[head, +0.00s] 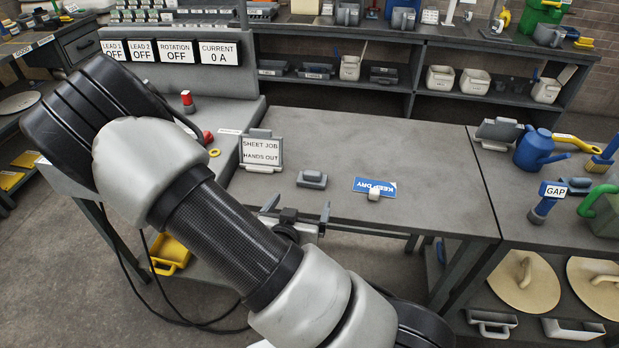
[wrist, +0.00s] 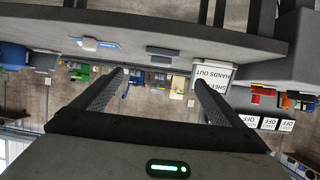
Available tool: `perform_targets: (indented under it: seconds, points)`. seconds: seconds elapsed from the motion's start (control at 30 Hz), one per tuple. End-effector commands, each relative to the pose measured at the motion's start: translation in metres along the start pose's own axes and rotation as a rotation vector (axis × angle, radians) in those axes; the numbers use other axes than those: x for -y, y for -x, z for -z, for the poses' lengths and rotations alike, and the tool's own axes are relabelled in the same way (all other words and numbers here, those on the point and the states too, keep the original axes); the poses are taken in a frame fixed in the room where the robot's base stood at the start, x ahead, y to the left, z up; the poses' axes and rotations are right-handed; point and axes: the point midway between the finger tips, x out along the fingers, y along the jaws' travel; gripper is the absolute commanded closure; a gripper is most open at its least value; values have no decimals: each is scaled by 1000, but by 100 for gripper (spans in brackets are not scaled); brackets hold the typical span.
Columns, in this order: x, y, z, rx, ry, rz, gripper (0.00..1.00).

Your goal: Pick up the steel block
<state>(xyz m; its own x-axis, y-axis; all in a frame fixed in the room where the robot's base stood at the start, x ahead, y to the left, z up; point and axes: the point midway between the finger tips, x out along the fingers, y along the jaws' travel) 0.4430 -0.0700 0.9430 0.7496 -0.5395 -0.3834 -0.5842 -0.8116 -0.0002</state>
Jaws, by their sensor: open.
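A small dark grey block (head: 312,180), which looks like the steel block, lies on the grey bench top (head: 420,160) between the two signs. It also shows in the wrist view (wrist: 165,52), near the top middle. My gripper (head: 297,210) is at the bench's front edge, on the near side of the block. Its two fingers are spread wide with nothing between them in the wrist view (wrist: 160,77). The block is apart from the fingers and lies ahead of the gap between them.
A "SHEET JOB HANDS OUT" sign (head: 262,150) stands left of the block. A control panel (head: 170,52) is behind at left. The bench's right half is bare; a blue watering can (head: 535,150) stands beyond.

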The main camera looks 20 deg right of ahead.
Motion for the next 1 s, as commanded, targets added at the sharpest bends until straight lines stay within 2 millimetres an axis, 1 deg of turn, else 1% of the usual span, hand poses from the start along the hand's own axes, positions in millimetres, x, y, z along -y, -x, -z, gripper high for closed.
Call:
perform_targets:
  seconds: [0.13,0.17,0.4,0.83,0.87,1.0]
  points:
    - [-1,-24,0,-6,-1,-3,8]
    - [2,-25,-5,-8,-2,2,8]
    - [6,-35,-2,-15,-1,1,8]
    - [0,-49,-6,-2,-3,1,8]
    - [0,-55,-2,-2,0,-2,8]
    - [-1,-83,-1,-2,1,-3,8]
